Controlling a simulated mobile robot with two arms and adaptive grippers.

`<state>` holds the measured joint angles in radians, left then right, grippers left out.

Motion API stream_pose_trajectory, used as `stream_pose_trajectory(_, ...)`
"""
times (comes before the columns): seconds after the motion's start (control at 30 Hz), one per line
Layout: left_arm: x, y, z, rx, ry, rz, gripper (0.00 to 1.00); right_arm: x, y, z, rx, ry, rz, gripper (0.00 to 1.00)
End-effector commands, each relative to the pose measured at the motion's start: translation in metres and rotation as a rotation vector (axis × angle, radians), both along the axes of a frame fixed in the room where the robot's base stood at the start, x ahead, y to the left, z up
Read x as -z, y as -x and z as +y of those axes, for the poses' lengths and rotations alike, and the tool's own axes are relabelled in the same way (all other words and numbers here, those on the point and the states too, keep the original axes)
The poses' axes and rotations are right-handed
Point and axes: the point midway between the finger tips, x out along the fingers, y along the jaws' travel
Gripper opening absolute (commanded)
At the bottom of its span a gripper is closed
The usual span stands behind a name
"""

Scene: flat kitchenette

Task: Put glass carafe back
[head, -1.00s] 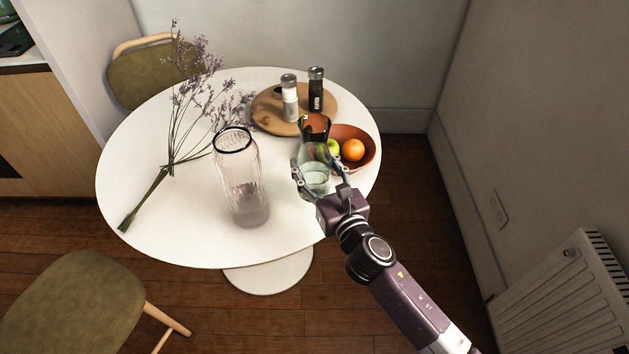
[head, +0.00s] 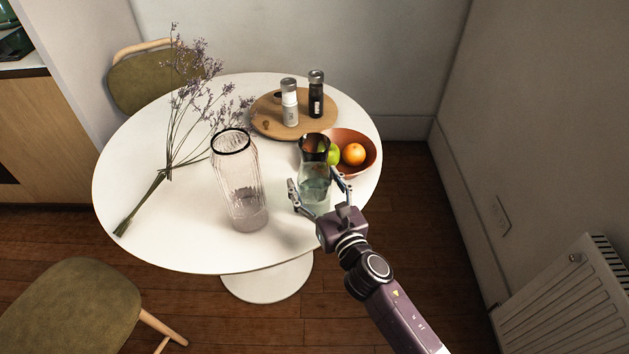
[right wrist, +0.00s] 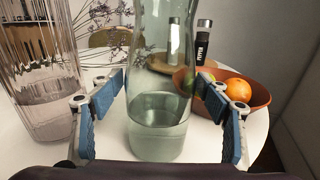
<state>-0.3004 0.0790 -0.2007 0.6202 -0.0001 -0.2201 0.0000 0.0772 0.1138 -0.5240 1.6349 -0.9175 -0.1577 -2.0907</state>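The glass carafe (head: 315,185) is clear greenish glass with a dark rim and some liquid low inside. It stands upright on the white round table (head: 180,235), in front of the fruit bowl. My right gripper (head: 314,186) is open at the carafe's near side. In the right wrist view its blue-padded fingers (right wrist: 160,105) are spread to the left and right of the carafe (right wrist: 158,70), with a gap on each side. My left gripper is not in view.
A tall ribbed glass vase (head: 240,185) stands left of the carafe. A red-brown bowl (head: 368,160) with fruit is close behind it. A round wooden board (head: 265,125) holds two shakers. Dried flowers (head: 165,170) lie at left.

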Motion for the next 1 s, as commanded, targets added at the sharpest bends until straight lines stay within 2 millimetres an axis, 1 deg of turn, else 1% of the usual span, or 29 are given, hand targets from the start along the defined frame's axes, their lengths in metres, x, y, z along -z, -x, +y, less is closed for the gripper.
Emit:
stream_pose_trajectory(0.23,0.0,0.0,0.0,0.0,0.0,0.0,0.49,0.0,0.0,0.0,0.0,0.0,0.0,0.71)
stream_pose_trajectory(0.37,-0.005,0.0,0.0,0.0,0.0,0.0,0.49,-0.005,0.001,0.0,0.0,0.0,0.0,0.71)
stream_pose_trajectory(0.47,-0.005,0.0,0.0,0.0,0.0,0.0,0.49,-0.002,0.014,-0.006,0.0,0.001,0.003,0.71)
stream_pose_trajectory(0.57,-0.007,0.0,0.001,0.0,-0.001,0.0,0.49,-0.003,0.032,-0.013,0.0,0.001,0.002,0.71)
stream_pose_trajectory(0.8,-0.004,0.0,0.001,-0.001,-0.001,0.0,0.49,-0.001,0.078,-0.032,0.0,0.001,0.002,0.71)
stream_pose_trajectory(0.9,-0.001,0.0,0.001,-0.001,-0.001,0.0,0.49,-0.001,0.093,-0.039,0.0,0.001,0.002,0.71)
stream_pose_trajectory(1.0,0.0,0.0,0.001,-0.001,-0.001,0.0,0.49,-0.002,0.103,-0.043,0.0,-0.001,0.001,0.71)
